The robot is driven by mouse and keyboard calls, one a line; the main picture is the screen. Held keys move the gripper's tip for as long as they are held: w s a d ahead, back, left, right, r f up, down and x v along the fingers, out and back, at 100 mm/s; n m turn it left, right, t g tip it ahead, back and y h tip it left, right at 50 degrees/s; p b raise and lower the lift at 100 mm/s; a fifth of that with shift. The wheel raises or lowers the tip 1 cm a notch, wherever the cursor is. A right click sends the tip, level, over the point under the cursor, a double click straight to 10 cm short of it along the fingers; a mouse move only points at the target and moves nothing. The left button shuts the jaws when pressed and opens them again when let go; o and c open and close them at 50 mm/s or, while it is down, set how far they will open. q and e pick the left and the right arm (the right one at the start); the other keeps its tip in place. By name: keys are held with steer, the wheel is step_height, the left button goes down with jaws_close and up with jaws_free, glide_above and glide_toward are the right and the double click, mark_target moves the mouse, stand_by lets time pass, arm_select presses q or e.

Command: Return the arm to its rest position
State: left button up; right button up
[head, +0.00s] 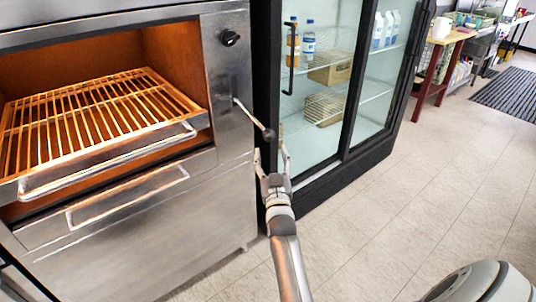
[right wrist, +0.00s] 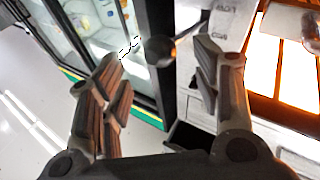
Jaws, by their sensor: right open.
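My right gripper (head: 271,153) is open and empty in front of the oven's right edge, with its fingers pointing away from me. A thin metal lever with a round dark knob (head: 268,133) sticks out from the oven's control panel, just beyond the fingertips. In the right wrist view the open gripper (right wrist: 155,62) has its two ridged fingers spread wide. The lever's knob (right wrist: 159,51) shows in the gap near their tips, not gripped. I cannot tell whether a finger touches it. My left gripper is not in view.
The steel oven (head: 130,245) on the left glows orange inside around a wire rack (head: 90,115) with a front handle. A glass-door fridge (head: 335,165) with bottles and boxes stands close behind the gripper. Tiled floor (head: 400,225) is clear to the right. A wooden table (head: 452,37) is farther back.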

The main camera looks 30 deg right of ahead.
steer(key=s+a+f+n+g+y, duration=0.1)
steer(key=a+f+n+g+y, duration=0.2)
steer(key=f, duration=0.7)
steer(key=s+a+f+y, duration=0.1)
steer(key=a+f+y, duration=0.2)
steer(key=a+f, duration=0.55)
steer(key=s+a+f+n+g+y+p, duration=0.1)
steer(key=s+f+g, duration=0.1)
steer(key=s+f, duration=0.5)
steer(key=s+a+f+n+g+y, duration=0.1)
steer(key=s+a+f+g+y, duration=0.1)
steer(key=f, duration=0.9)
steer(key=s+a+f+n+g+y+p, duration=0.1)
steer(key=s+a+f+g, duration=0.15)
steer(key=s+f, duration=0.65)
steer(key=s+a+f+g, duration=0.1)
steer(key=s+f+g, duration=0.35)
steer(key=s, duration=0.75)
steer(key=s+f+g, duration=0.2)
steer(key=s+f, duration=0.1)
steer(key=s, duration=0.8)
steer(key=s+d+f+g, duration=0.1)
steer(key=s+f, duration=0.3)
steer(key=s, duration=0.7)
steer(key=shift+s+n+g, duration=0.35)
steer(key=shift+n+g, duration=0.05)
steer(key=shift+w, duration=0.1)
